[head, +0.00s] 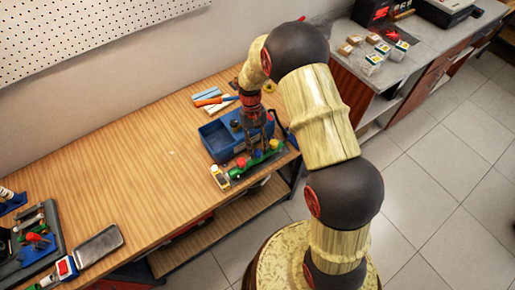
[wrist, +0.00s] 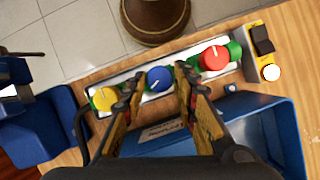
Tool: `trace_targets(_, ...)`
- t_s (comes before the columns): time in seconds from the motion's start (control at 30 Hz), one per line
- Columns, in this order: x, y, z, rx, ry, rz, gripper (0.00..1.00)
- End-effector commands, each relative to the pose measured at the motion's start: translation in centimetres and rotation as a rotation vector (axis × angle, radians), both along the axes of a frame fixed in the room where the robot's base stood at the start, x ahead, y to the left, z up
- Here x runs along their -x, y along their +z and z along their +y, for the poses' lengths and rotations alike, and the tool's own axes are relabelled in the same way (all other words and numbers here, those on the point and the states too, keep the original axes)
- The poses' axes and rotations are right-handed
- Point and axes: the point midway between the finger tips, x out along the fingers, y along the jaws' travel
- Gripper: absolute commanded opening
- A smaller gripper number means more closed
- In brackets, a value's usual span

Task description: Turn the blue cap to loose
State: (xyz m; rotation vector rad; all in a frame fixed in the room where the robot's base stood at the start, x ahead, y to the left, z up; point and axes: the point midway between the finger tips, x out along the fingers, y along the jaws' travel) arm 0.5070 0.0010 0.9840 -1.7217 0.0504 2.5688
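The blue cap (wrist: 159,79) is the middle knob on a white-topped green manifold in the wrist view. It has a white pointer mark toward its lower left. A yellow cap (wrist: 105,98) is to its left and a red cap (wrist: 214,58) to its right. My gripper (wrist: 158,74) is open, with one finger on each side of the blue cap. I cannot tell whether the fingers touch it. In the head view my gripper (head: 254,122) hangs over the bench beside the green manifold (head: 262,160), partly covering that area.
A blue bin (wrist: 270,115) lies right beside the manifold. A yellow box with a black switch and lit button (wrist: 271,72) is at its red end, and a blue tool (wrist: 38,125) at its yellow end.

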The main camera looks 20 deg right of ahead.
Motion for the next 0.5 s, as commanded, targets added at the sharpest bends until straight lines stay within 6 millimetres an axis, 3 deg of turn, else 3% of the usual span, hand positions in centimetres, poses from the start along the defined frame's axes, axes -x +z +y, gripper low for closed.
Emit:
trace_targets(0.2,0.08,-0.04,0.00,0.000,0.000,0.002,0.43)
trace_targets(0.5,0.07,0.03,0.00,0.000,0.000,0.003,0.43)
